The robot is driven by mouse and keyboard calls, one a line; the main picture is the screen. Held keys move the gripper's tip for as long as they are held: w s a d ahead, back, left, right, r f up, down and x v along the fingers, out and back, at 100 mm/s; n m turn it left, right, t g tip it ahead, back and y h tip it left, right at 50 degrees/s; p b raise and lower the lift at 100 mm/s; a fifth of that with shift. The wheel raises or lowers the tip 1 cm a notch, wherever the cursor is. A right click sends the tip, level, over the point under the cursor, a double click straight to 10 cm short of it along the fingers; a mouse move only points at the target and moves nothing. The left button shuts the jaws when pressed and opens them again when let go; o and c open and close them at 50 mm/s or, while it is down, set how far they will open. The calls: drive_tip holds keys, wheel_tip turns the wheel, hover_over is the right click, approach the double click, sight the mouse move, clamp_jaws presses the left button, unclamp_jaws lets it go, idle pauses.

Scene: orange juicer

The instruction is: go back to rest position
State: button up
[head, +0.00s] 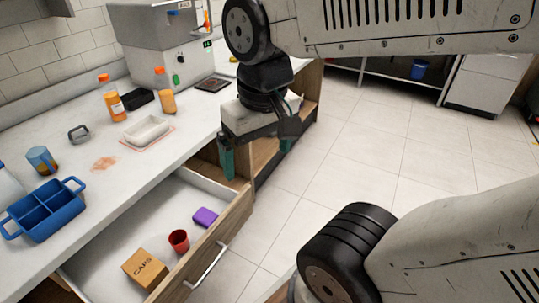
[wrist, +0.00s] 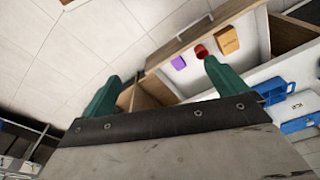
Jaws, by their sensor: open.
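My gripper (head: 256,158) hangs beside the counter's front edge in the head view, above the far end of an open drawer. Its two green fingers are spread apart with nothing between them. In the wrist view my gripper (wrist: 160,85) is also open and empty. The open drawer (head: 105,240) holds a cardboard box marked CAPS (head: 144,268), a red cup (head: 179,241) and a purple block (head: 205,217). The drawer's contents also show in the wrist view, apart from the fingers.
The drawer juts out over the floor. The tiled floor (head: 370,160) at right is clear.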

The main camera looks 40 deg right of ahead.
drive_tip(key=s+n, duration=0.1)
drive_tip(key=s, duration=0.1)
drive_tip(key=shift+s+r, duration=0.15)
drive_tip(key=shift+s, duration=0.2)
idle(1.1)
